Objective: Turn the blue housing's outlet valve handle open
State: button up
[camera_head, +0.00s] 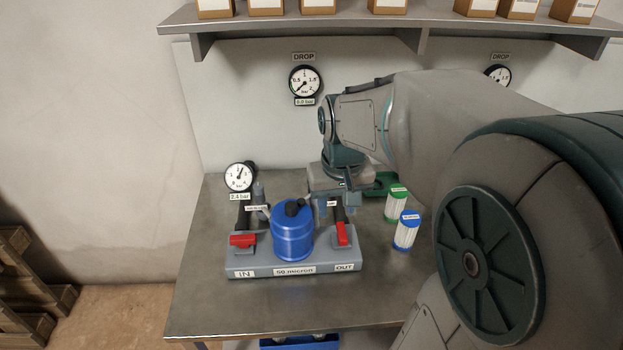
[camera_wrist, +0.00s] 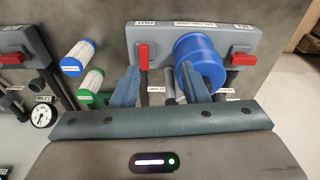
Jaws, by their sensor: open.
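The blue housing (camera_head: 293,238) stands upright on a grey base marked IN and OUT; it also shows in the wrist view (camera_wrist: 204,54). Its outlet valve has a red handle (camera_head: 342,234) at the OUT end, lying front to back; it also shows in the wrist view (camera_wrist: 143,56). The inlet's red handle (camera_head: 243,240) lies sideways. My gripper (camera_head: 337,207) is open and empty just behind the outlet handle. In the wrist view my gripper (camera_wrist: 159,68) has its fingers spread around the outlet line; whether they touch anything cannot be told.
A blue-capped cartridge (camera_head: 406,231) and a green-capped one (camera_head: 396,203) stand right of the base. A gauge (camera_head: 240,177) labelled 2.4 bar rises behind the inlet. A wall gauge (camera_head: 305,82) is labelled 0.0 bar. The front left of the table (camera_head: 205,310) is clear.

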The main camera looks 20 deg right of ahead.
jog(key=m+g, duration=0.1)
send_over(342, 231)
notch_tip(342, 231, down, 6)
jog(key=r, duration=0.1)
notch_tip(342, 231, down, 14)
jog(key=shift+f, duration=0.2)
grip_shut()
